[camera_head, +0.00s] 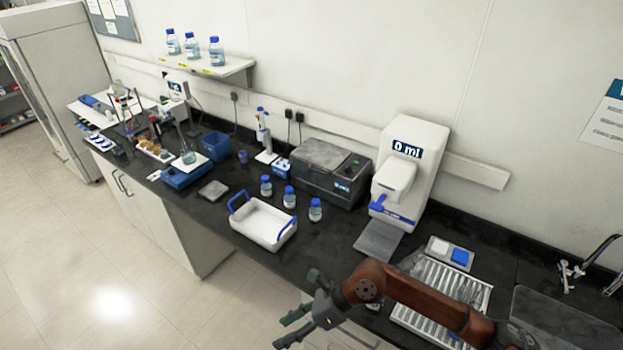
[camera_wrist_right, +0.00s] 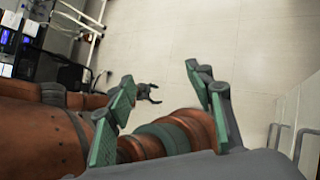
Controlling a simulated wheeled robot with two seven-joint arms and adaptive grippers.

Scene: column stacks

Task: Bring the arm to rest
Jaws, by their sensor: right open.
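My right gripper (camera_head: 289,328) is at the bottom of the head view, over the front edge of the black bench. Its arm comes in from the right. In the right wrist view the same gripper (camera_wrist_right: 159,74) has its green-padded fingers wide apart, with nothing between them but floor and parts of my body behind. My left arm does not show in the head view. A small dark claw-like part (camera_wrist_right: 148,92) shows beyond the fingers in the wrist view; it may be my left gripper, but its state is unclear.
The bench holds a white tray with blue handles (camera_head: 263,222), several blue-capped bottles (camera_head: 289,198), a grey box device (camera_head: 330,170) and a white "0 ml" dispenser (camera_head: 411,165). A slatted white rack (camera_head: 440,290) lies under my right arm. Floor (camera_head: 90,250) is open at left.

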